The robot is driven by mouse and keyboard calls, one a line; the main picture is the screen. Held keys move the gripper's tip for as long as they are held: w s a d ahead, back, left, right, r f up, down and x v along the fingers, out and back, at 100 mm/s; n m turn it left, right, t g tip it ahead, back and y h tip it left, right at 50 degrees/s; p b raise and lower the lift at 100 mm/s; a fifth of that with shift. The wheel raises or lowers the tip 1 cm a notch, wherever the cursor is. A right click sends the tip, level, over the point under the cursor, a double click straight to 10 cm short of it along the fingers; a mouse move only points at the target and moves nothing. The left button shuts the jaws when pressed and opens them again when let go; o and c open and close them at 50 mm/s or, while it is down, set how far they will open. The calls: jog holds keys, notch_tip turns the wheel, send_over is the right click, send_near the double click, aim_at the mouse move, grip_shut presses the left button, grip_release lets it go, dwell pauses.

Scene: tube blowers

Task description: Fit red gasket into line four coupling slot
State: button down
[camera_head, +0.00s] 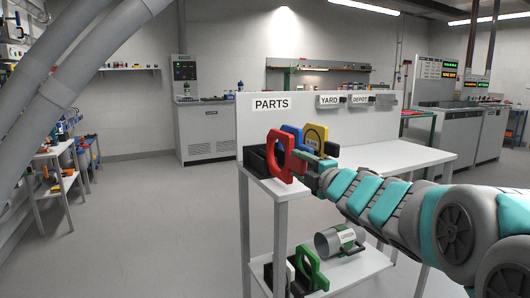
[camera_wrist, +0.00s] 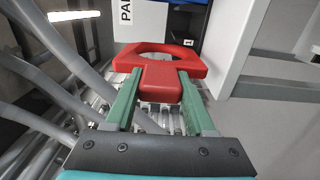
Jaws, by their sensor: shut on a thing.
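The red gasket (camera_head: 292,145), a ring with a block-like tab, is upright at the front of the black parts rack (camera_head: 255,161) on the white table. My gripper (camera_head: 313,172) reaches it from the right. In the wrist view, the red gasket (camera_wrist: 160,82) has its tab between the two green fingers of my gripper (camera_wrist: 160,100), which are shut on it; its ring extends beyond the fingertips. I cannot tell whether its lower edge still sits in the rack. No coupling slot marked line four can be made out.
A blue gasket (camera_head: 289,129) and a yellow gasket (camera_head: 316,133) stand behind the red one. A PARTS panel (camera_head: 262,120) rises behind the rack. Large grey pipes (camera_head: 75,75) cross the upper left.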

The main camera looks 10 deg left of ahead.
aim_at(305, 167)
jog(key=shift+d, duration=0.1)
jog(key=shift+p+v, duration=0.35)
jog(key=shift+v, duration=2.6)
